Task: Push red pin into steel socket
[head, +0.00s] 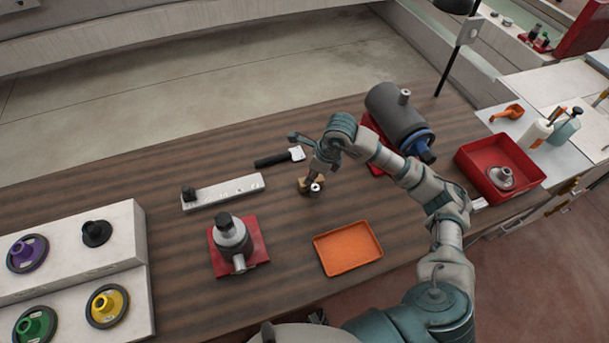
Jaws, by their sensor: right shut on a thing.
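My right gripper (313,178) reaches in from the right and points down over the middle of the table. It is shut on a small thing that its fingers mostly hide. A small steel cylinder with a dark hole in its top (316,189), possibly the steel socket, is right at the fingertips, beside a small tan block (304,185). I cannot tell whether the fingers touch either one. I cannot make out a red pin. My left gripper is not in view.
An orange tray (348,249) lies empty nearer me. A steel fixture on a red base (232,240) stands left. A pale bar (224,192) and a black-handled tool (279,158) lie behind. A grey motor (398,118) and red bin (498,172) stand right.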

